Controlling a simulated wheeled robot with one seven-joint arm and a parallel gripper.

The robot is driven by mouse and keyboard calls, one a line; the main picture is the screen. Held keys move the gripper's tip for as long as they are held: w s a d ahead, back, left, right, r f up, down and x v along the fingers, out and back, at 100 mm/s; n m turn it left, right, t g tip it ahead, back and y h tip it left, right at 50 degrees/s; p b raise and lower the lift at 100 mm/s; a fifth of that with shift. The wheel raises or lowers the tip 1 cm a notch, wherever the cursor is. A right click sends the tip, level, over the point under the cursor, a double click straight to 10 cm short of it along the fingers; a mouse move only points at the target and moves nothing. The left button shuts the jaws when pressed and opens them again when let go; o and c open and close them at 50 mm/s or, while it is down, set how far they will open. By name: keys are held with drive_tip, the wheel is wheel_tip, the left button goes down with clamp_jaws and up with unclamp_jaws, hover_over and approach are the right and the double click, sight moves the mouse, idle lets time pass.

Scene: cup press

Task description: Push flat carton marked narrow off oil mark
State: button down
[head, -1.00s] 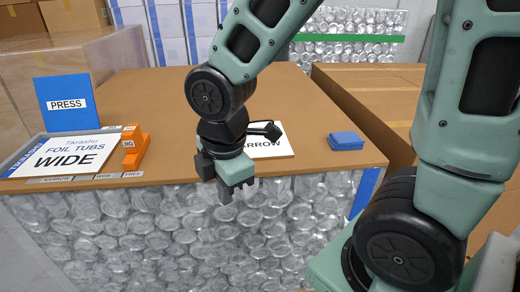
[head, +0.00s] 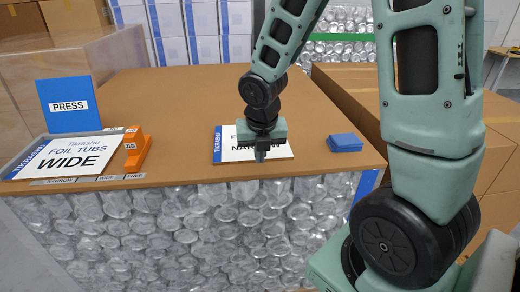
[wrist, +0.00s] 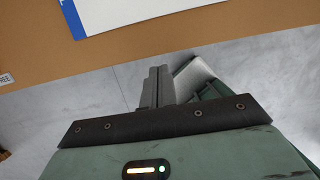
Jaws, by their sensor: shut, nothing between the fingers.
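The flat carton marked narrow (head: 230,154) lies on the brown tabletop near its front edge, white with a blue strip on its left side. Part of its lettering is hidden behind my gripper (head: 261,157). My gripper is shut and empty, pointing down at the carton's front side; I cannot tell from the head view whether it touches. In the wrist view the shut fingers (wrist: 157,88) are over the floor in front of the table edge, apart from the carton (wrist: 130,12). No oil mark shows; the carton or my arm may hide it.
A folded blue cloth (head: 345,142) lies right of the narrow carton. The tabletop behind is clear.

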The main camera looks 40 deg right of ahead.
sight(258, 167)
drive_tip(key=b+x, duration=0.1)
drive_tip(key=x, duration=0.4)
drive_tip(key=shift+w+f, duration=0.1)
drive_tip(key=shift+f, duration=0.2)
drive_tip(key=shift+w+d+r+p, duration=0.2)
drive_tip(key=shift+w+d+p, duration=0.1)
drive_tip(key=shift+w+d, duration=0.15)
drive_tip(key=shift+w+d+r+p, duration=0.2)
drive_tip(key=shift+w+d+p, duration=0.1)
drive_tip(key=shift+w, duration=0.25)
drive_tip(key=shift+w+d+f, duration=0.1)
drive_tip(key=shift+w+d, duration=0.25)
drive_tip(key=shift+w, duration=0.25)
drive_tip(key=shift+w+d+r+p, duration=0.2)
drive_tip(key=shift+w+p, duration=0.15)
drive_tip(key=shift+p, duration=0.2)
drive_tip(key=w+d+p, duration=0.2)
drive_tip(key=w+p, duration=0.1)
drive_tip(key=w, duration=0.1)
drive_tip(key=w+d+p, duration=0.3)
drive_tip(key=w, duration=0.1)
drive_tip(key=w+d+p, duration=0.3)
drive_tip(key=w, duration=0.1)
drive_tip(key=shift+d+f, duration=0.1)
drive_tip(key=shift+f, duration=0.1)
